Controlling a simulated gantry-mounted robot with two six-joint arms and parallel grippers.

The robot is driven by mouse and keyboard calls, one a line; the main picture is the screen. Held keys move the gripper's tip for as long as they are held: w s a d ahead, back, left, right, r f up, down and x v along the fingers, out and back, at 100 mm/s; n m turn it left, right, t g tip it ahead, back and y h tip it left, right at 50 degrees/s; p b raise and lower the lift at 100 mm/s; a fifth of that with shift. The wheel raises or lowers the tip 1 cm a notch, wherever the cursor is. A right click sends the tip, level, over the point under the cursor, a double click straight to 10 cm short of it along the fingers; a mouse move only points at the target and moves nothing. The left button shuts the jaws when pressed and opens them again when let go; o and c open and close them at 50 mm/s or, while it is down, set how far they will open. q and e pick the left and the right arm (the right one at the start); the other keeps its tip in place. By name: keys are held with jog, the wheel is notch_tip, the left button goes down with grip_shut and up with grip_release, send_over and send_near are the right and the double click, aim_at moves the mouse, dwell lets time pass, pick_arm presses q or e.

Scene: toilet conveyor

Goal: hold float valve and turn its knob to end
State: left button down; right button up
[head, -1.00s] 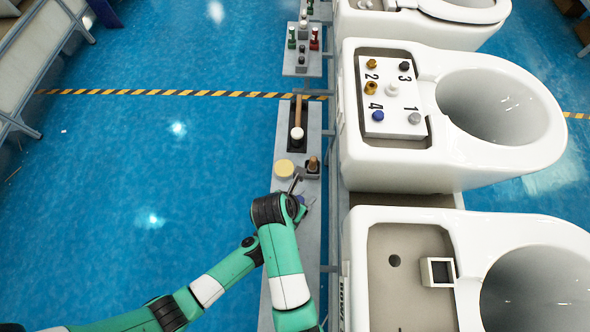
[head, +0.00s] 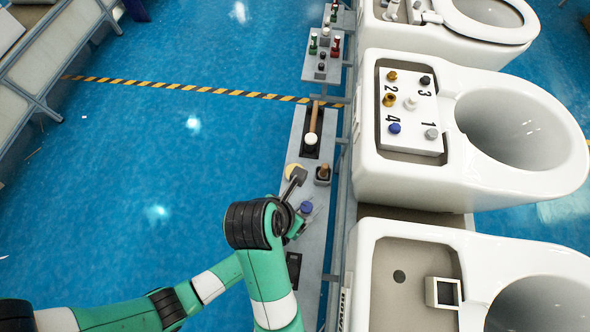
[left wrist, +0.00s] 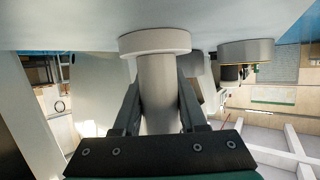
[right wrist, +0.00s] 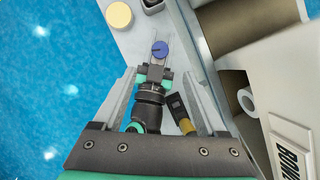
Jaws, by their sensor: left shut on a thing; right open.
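The float valve's blue knob (head: 306,207) shows above the narrow grey shelf in the head view, and from above in the right wrist view (right wrist: 160,50). In the left wrist view the float valve (left wrist: 158,85) is a pale grey cylinder with a wide round flange. My left gripper (left wrist: 160,108) is shut on this cylinder, its fingers on both sides. My right gripper (right wrist: 160,85) is open above my left gripper, with the knob showing between and just beyond its fingertips. No contact with the knob shows. The arm hides part of the shelf in the head view.
On the shelf (head: 331,215) stand a cream disc (head: 294,171), a brown-topped piece (head: 323,172) and a wooden handle with a white knob (head: 312,138). A white toilet (head: 365,150) with a numbered panel (head: 410,130) stands to the right. Blue floor lies left.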

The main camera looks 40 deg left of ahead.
jog(key=m+t+h, duration=0.2)
jog(key=t, duration=0.2)
send_near(306, 207)
jog(key=x, duration=0.9)
grip_shut()
